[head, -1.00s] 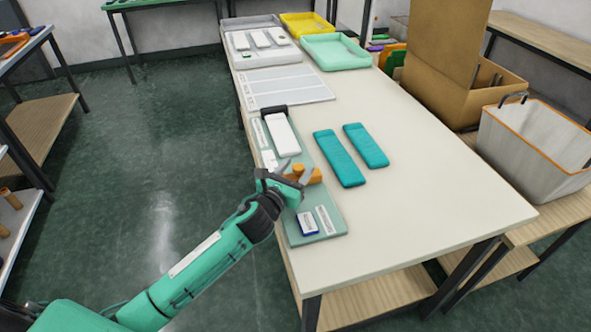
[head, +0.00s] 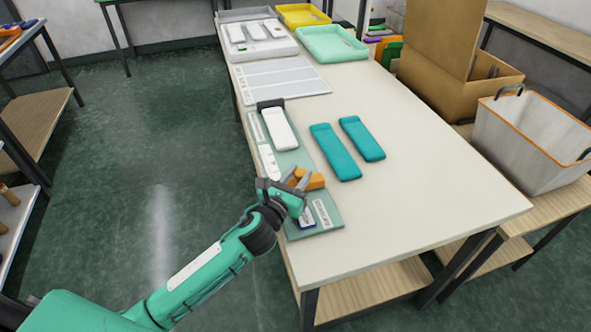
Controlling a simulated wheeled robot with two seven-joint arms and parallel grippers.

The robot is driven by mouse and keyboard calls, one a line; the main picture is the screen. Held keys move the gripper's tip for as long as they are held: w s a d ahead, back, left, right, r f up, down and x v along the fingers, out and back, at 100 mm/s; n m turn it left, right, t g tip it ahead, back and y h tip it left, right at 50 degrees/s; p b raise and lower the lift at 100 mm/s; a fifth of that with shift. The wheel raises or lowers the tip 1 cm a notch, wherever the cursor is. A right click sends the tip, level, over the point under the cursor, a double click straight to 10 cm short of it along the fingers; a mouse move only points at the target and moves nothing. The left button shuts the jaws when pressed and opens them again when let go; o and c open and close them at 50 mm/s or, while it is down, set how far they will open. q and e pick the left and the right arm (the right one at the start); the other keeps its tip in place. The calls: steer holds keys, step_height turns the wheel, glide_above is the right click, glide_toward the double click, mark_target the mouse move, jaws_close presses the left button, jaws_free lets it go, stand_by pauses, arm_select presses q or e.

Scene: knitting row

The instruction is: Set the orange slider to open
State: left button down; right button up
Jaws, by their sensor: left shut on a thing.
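The orange slider (head: 315,182) sits on a pale green board (head: 292,161) along the left edge of the table. My left gripper (head: 301,180) is shut on the slider, whose right part shows beyond the fingers. White labelled strips (head: 268,160) lie on the board's left side, behind the gripper. A white label (head: 321,212) and a small blue-and-white piece (head: 306,223), partly hidden by the gripper, are at the board's near end. I cannot read the labels. My right gripper is not in view.
A white block with a dark end (head: 281,129) lies on the board's far part. Two teal pads (head: 335,152) (head: 362,139) lie to the right. Trays, including a mint one (head: 331,43), stand at the far end. The table's near right (head: 430,210) is clear.

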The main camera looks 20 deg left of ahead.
arm_select(q)
steer(key=c, duration=1.1)
jaws_free()
steer(key=shift+s+d+f, duration=0.1)
steer(key=shift+s+d, duration=0.05)
steer(key=shift+o, duration=0.2)
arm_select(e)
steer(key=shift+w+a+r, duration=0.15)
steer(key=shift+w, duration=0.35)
arm_select(q)
steer(key=shift+s, duration=0.1)
steer(key=shift+s, duration=0.3)
steer(key=s+a+b, duration=0.2)
steer(key=s, duration=1.1)
steer(key=shift+a, duration=0.35)
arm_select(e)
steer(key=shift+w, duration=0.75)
arm_select(q)
steer(key=shift+w, duration=0.1)
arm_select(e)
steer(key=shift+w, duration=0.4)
